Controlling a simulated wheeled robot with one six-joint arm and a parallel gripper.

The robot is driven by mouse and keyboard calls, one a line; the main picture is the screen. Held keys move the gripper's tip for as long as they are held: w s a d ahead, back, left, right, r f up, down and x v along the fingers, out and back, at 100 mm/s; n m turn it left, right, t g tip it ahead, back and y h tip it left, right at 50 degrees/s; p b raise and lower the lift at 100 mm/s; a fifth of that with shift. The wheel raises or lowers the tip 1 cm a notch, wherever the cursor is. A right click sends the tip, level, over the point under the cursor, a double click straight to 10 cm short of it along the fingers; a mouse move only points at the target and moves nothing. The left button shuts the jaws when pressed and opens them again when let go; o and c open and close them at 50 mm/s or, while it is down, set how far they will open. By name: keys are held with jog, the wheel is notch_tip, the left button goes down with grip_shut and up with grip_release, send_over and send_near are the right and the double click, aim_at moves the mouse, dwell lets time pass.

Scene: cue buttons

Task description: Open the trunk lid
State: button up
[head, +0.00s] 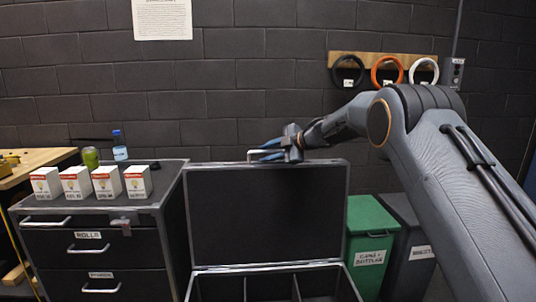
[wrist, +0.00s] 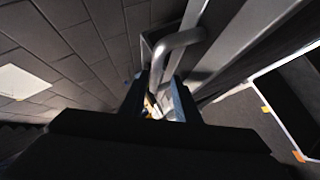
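The trunk lid (head: 265,215) stands raised, close to upright, at the back of the trunk (head: 275,267). A metal handle (head: 252,154) is on the lid's top edge. My gripper (head: 270,149) is at this handle, above the lid's top edge. In the wrist view the bent handle (wrist: 178,42) reaches between the fingertips of my gripper (wrist: 160,90). The fingers look apart, with a gap around the bar. Whether they touch it is hard to tell. Part of the handle is hidden by the gripper in the head view.
A dark drawer cabinet (head: 92,245) with several small boxes stands left of the trunk. A green bin (head: 368,235) and a grey bin (head: 408,245) stand to its right. A brick wall (head: 235,75) with hanging rings is behind.

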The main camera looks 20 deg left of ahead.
jog(key=b+v, duration=0.1)
jog(key=v, duration=0.6)
jog(key=shift+d, duration=0.4)
jog(key=shift+s+r, duration=0.1)
jog(key=shift+r, duration=0.05)
